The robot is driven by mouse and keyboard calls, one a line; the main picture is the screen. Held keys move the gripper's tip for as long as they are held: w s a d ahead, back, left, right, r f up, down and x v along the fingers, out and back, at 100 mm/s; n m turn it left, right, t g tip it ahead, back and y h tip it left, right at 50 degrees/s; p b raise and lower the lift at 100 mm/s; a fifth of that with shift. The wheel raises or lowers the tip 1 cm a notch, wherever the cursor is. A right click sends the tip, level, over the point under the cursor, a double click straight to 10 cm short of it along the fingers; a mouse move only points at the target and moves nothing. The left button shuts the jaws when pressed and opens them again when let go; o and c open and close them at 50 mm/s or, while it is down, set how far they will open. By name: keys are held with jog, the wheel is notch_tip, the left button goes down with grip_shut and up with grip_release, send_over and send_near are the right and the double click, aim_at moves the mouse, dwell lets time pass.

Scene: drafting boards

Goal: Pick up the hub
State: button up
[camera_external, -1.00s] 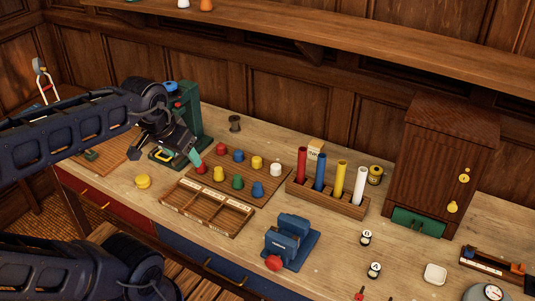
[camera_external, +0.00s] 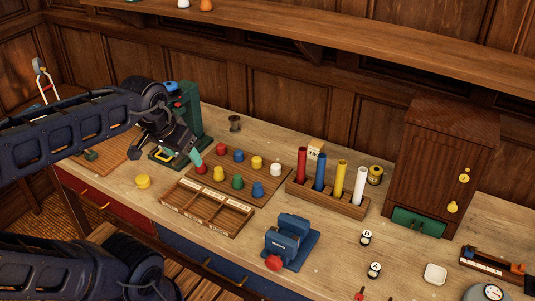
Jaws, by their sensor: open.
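I cannot tell for sure which thing is the hub. A round yellow stepped piece (camera_external: 143,181) lies on the bench at the left, and a dark spool-like piece (camera_external: 235,123) stands farther back. My gripper (camera_external: 188,153) is open at the left of the bench, in front of a green upright machine (camera_external: 193,113) and beside the left end of the peg board. One teal fingertip shows near a red knob (camera_external: 201,167); whether they touch is unclear. My arm hides part of the machine and the bench behind it.
A wooden board (camera_external: 262,197) holds several coloured knobs, with an empty divided tray (camera_external: 208,222) in front. A rack of coloured tubes (camera_external: 330,204), a blue vise (camera_external: 288,240) and a wooden cabinet (camera_external: 440,160) stand to the right. The bench is clear between vise and rack.

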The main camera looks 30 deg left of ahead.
jog(key=w+a+r+n+g, duration=0.1)
jog(key=w+n, duration=0.2)
jog(key=w, duration=0.4)
jog(key=w+a+r+n, duration=0.1)
jog(key=w+r+n, duration=0.15)
jog(key=w, duration=0.55)
jog(key=n+g, duration=0.4)
jog(key=n, duration=1.2)
send_over(234, 118)
jog(key=f, duration=2.3)
jog(key=shift+s+d+f, duration=0.15)
jog(key=shift+s+d, duration=0.1)
jog(key=shift+w+a+f, duration=0.2)
jog(key=shift+a+f, duration=0.05)
jog(key=shift+f, duration=0.1)
jog(key=shift+d+f, duration=0.1)
jog(key=shift+f, duration=5.1)
jog(key=c, duration=1.1)
